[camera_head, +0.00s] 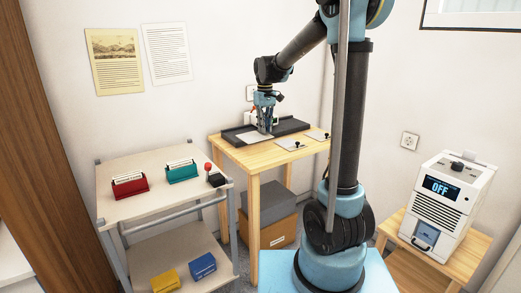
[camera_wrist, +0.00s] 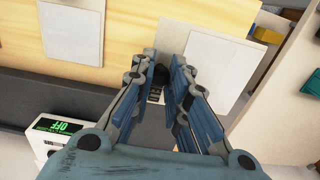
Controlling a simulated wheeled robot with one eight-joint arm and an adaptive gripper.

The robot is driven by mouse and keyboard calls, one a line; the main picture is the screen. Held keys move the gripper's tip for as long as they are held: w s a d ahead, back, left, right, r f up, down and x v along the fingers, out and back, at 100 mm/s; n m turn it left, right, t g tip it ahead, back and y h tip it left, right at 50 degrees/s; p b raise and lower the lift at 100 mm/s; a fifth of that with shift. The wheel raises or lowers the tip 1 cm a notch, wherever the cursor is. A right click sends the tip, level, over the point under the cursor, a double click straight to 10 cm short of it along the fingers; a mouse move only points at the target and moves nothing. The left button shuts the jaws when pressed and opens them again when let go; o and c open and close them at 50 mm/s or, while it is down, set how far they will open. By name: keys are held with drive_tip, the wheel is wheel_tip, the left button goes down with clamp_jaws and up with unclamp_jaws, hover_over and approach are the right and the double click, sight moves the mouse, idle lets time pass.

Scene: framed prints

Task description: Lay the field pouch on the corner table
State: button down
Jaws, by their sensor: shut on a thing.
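A pale flat sheet, which I take for the field pouch (camera_head: 252,138), is at my gripper's tips by the left end of the dark tray. The wrist view shows the sheet (camera_wrist: 218,66) with a white inner panel, reaching under the fingers. My gripper (camera_head: 264,127), also in the wrist view (camera_wrist: 178,108), points down over the corner table (camera_head: 262,157) and is shut on the sheet's dark grip part, partly hidden by the blue fingers. I cannot tell whether the sheet touches the table or hovers just above it.
The long dark tray (camera_head: 293,126) lies along the table's back. Two other pale plates with small dark knobs, a nearer one (camera_head: 290,144) and a farther one (camera_head: 318,135), lie to the right. A trolley (camera_head: 145,189) with card holders stands left.

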wheel_tip(320, 180, down, 8)
drive_tip(key=shift+d+f, duration=0.15)
drive_tip(key=shift+f, duration=0.05)
idle(0.3)
drive_tip(key=c, duration=1.6)
unclamp_jaws()
drive_tip(key=shift+o, duration=0.2)
